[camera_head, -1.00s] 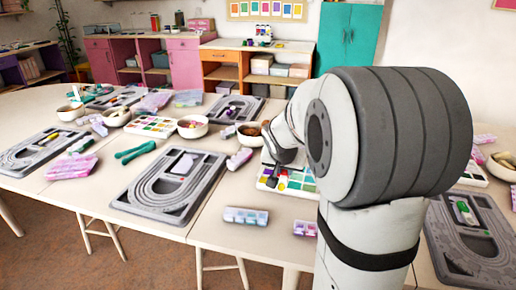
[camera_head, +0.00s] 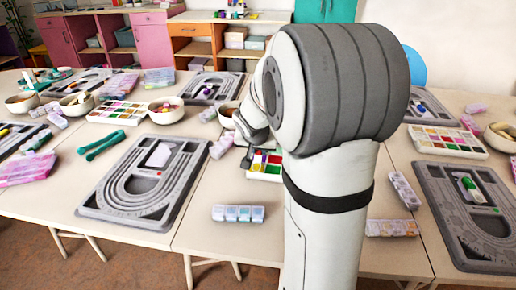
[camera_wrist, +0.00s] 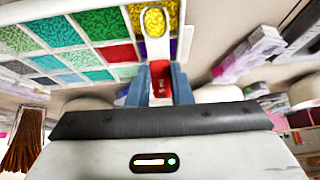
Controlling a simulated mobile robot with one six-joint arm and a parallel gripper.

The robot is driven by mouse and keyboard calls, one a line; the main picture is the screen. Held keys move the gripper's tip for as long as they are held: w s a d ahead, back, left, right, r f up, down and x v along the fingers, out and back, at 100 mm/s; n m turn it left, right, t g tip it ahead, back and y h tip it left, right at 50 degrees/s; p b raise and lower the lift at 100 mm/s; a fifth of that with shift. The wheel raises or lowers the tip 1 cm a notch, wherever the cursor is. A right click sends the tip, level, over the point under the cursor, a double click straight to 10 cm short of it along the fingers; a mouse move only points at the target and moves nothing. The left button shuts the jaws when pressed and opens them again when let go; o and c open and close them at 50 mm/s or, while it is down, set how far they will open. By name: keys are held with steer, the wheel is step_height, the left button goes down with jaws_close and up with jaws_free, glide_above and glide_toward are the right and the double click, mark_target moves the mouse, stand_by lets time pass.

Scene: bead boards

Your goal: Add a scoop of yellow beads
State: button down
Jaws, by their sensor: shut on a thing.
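My gripper (camera_wrist: 160,85) is shut on the red handle (camera_wrist: 161,80) of a scoop. The scoop's pale-rimmed bowl (camera_wrist: 154,22) shows yellow beads inside it in the wrist view. The bowl is over the yellow compartment (camera_wrist: 137,18) of the bead tray (camera_wrist: 72,50); I cannot tell whether it touches the beads. The tray also shows in the head view (camera_head: 265,178), partly hidden by my arm. A yellow spot, likely the bowl (camera_head: 259,154), shows there. My gripper is mostly hidden in the head view.
A grey bead board (camera_head: 105,205) lies left of the tray. A lidded small-compartment box (camera_head: 238,214) lies in front. A white bowl (camera_head: 166,112) and green pliers (camera_head: 101,146) are further left. Another board (camera_head: 440,220) lies at right. The table front beside the box is bare.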

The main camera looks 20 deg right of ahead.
steer(key=shift+w+d+r+p, duration=0.1)
steer(key=shift+r+p, duration=0.65)
steer(key=shift+p, duration=0.05)
steer(key=shift+w+d+r+p, duration=0.1)
steer(key=shift+r+p, duration=0.6)
steer(key=shift+p, duration=0.5)
steer(key=g+p, duration=0.1)
steer(key=p, duration=0.6)
steer(key=w+g+y+p, duration=0.1)
steer(key=p, duration=0.6)
steer(key=d+g+y+p, duration=0.1)
steer(key=p, duration=0.6)
steer(key=shift+w+r+p, duration=0.2)
steer(key=shift+w+p, duration=0.05)
steer(key=shift+p, duration=0.05)
steer(key=p, duration=0.2)
steer(key=g+p, duration=0.1)
steer(key=p, duration=0.2)
steer(key=shift+w+d+r+y, duration=0.15)
steer(key=shift+w+r+y, duration=0.05)
steer(key=shift+r+y, duration=0.2)
steer(key=shift+p, duration=0.5)
steer(key=shift+w+d+r+g+p, duration=0.15)
steer(key=shift+g+p, duration=0.15)
steer(key=shift+p, duration=0.3)
steer(key=shift+y, duration=0.4)
